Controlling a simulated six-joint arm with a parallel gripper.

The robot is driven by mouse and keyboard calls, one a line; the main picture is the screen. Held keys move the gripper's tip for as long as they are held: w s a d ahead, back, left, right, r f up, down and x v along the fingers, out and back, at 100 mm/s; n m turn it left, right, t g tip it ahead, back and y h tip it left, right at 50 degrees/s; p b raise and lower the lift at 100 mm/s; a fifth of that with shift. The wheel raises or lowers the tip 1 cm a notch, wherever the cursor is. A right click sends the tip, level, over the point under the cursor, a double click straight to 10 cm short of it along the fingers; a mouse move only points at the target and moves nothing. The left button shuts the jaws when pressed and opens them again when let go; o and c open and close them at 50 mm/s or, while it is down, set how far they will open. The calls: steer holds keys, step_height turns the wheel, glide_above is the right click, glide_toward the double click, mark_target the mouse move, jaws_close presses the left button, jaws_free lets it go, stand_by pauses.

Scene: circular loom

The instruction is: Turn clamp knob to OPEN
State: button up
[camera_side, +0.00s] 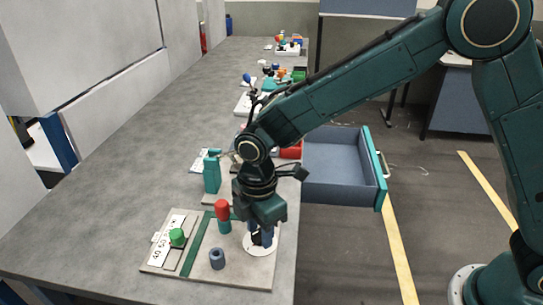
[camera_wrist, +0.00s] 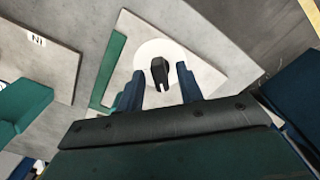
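The clamp knob (camera_wrist: 160,72) is a small black knob on a round white dial (camera_wrist: 144,54) in the wrist view. The dial also shows in the side view (camera_side: 260,251) at the right of the grey board (camera_side: 241,279). No OPEN marking is readable on it. My gripper (camera_wrist: 159,84) is open, with one blue finger to each side of the knob and gaps visible at both sides. In the side view my gripper (camera_side: 262,238) points down over the dial and hides most of the knob.
On the board stand a green knob (camera_side: 177,237) by a white label strip, a red-topped cylinder (camera_side: 222,210) close to my gripper and a blue-grey ring (camera_side: 217,259). A teal block (camera_side: 212,173) stands behind. An open drawer (camera_side: 340,165) juts out right of the table.

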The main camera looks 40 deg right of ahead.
steer(key=shift+r, duration=3.3)
